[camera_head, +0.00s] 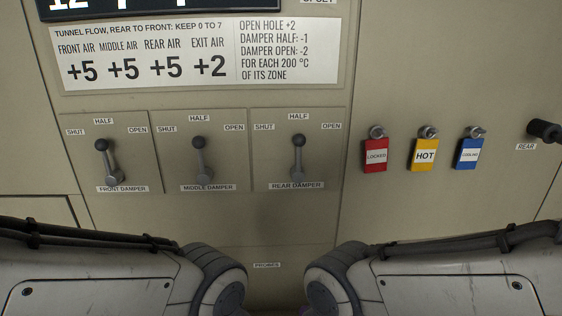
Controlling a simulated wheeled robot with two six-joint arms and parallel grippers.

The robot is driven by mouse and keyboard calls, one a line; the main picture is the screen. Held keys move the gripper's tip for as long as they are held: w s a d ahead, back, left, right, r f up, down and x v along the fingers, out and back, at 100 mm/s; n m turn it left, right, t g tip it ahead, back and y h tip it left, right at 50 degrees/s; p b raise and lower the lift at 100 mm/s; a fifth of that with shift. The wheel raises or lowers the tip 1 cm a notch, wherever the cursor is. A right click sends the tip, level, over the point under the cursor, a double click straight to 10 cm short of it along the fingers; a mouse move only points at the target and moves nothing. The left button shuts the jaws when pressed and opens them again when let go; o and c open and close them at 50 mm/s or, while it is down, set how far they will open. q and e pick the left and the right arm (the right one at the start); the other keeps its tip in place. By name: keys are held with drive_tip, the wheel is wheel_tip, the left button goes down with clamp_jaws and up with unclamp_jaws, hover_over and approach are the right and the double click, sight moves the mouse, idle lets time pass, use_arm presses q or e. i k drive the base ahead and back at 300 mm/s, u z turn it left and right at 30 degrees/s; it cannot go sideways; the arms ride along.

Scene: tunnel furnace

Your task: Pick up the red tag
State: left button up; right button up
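The red tag (375,156), marked LOCKED, hangs from a metal hook on the beige furnace panel, right of the damper levers. It is the leftmost of three tags in a row. Parts of both my arms show along the bottom of the head view, the left one at lower left and the right one at lower right. Both arms are below the tags and apart from them. Neither gripper's fingers can be seen, so what they hold is hidden.
A yellow HOT tag (425,155) and a blue tag (468,153) hang right of the red one. Front (105,160), middle (199,158) and rear (298,158) damper levers stick out at left. A black knob (544,131) juts out at far right. Panel below the tags is bare.

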sight(377, 149)
drive_tip(key=u, duration=1.65)
drive_tip(key=i, duration=0.8)
drive_tip(key=z, duration=3.3)
